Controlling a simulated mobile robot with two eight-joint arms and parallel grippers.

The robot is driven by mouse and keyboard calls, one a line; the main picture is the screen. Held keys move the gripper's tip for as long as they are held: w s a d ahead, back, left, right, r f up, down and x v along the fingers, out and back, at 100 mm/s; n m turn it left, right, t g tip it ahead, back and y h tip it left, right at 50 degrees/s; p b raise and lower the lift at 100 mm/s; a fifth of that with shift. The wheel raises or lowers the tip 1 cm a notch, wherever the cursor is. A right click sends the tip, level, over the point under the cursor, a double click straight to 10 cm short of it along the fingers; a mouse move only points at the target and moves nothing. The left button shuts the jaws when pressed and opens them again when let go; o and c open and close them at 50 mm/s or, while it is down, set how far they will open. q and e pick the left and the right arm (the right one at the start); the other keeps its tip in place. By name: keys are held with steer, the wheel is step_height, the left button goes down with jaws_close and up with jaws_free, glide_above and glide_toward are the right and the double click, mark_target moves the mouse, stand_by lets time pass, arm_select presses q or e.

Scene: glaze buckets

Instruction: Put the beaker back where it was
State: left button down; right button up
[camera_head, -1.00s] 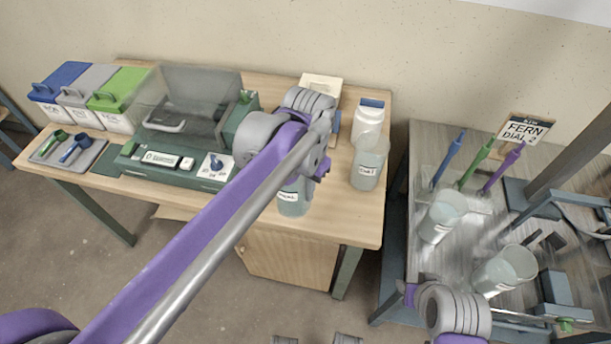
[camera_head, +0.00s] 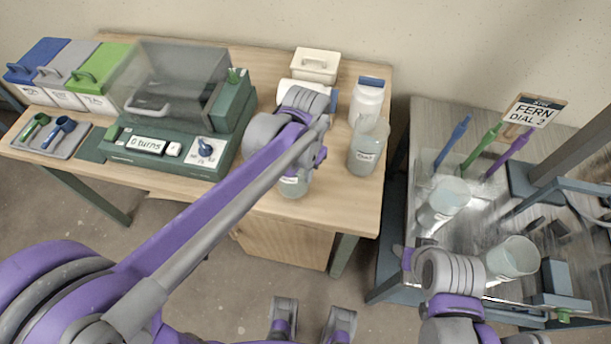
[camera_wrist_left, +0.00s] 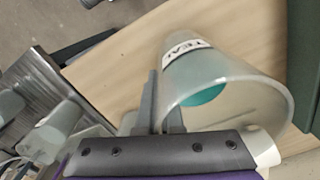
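A translucent beaker (camera_head: 293,185) is at the front right of the wooden table, under my left gripper (camera_head: 318,158). In the left wrist view the beaker (camera_wrist_left: 222,106) has a label reading TEAL and some teal content. Two close grey fingers (camera_wrist_left: 160,112) of my left gripper overlap its near wall at the rim and look shut on it. I cannot tell whether its base touches the tabletop. My right gripper (camera_head: 404,257) shows only in part at the glass-topped bench's front left; its fingers are not clear.
Another labelled beaker (camera_head: 365,155) and a white jar (camera_head: 367,100) stand close on the right. A green machine (camera_head: 165,150) with a clear hood is on the left. A white box (camera_head: 316,66) sits behind. Two beakers (camera_head: 441,203) (camera_head: 512,258) stand on the right bench.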

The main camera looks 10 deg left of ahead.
arm_select(q)
steer(key=shift+f, duration=0.8)
steer(key=shift+f, duration=0.15)
steer(key=c, duration=1.1)
jaws_free()
steer(key=shift+r, duration=0.35)
step_height(320, 180, up, 12)
steer(key=shift+f+p, duration=0.15)
steer(key=shift+p, duration=0.45)
steer(key=shift+s, duration=0.1)
